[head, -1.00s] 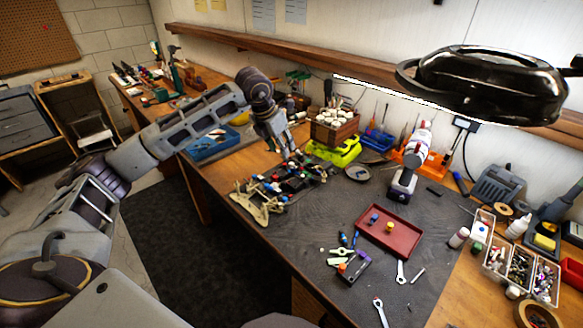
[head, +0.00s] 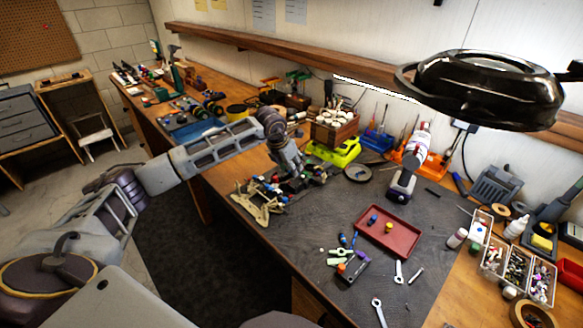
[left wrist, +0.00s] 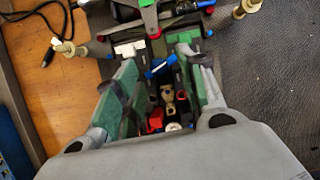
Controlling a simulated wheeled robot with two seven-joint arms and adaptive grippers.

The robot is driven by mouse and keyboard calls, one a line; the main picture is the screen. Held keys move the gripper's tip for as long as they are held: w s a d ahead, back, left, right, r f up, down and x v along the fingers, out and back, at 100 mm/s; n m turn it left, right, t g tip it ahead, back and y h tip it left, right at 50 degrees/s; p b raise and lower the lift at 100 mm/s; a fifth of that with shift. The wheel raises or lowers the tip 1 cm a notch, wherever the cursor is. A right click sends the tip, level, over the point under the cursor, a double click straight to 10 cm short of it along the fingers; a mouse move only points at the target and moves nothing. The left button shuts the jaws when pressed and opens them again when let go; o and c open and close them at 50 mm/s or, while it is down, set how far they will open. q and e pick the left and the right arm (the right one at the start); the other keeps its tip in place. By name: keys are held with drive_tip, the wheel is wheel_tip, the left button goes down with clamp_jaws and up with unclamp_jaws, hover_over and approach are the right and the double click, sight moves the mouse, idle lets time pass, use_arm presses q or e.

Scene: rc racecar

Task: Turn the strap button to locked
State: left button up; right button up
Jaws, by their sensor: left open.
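The RC car chassis (head: 262,207), with tan suspension parts, lies on the dark mat near the bench's front edge. My left gripper (head: 293,176) is above its far part and hides some of it. In the left wrist view, my open gripper (left wrist: 160,62) has its green-padded fingers on either side of the car's middle. A small blue lever-like piece (left wrist: 161,68), perhaps the strap button, shows between the fingertips. I cannot tell whether either finger touches it. My right gripper is not in view.
A red tray (head: 388,240) with small knobs lies to the right. A yellow-green case (head: 334,152) and a wooden box (head: 333,130) stand behind the car. A black lamp (head: 480,88) hangs at upper right.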

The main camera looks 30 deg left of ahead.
use_arm(q)
drive_tip(key=shift+w+d+f, duration=0.1)
drive_tip(key=shift+w+f, duration=0.1)
drive_tip(key=shift+f, duration=0.35)
clamp_jaws()
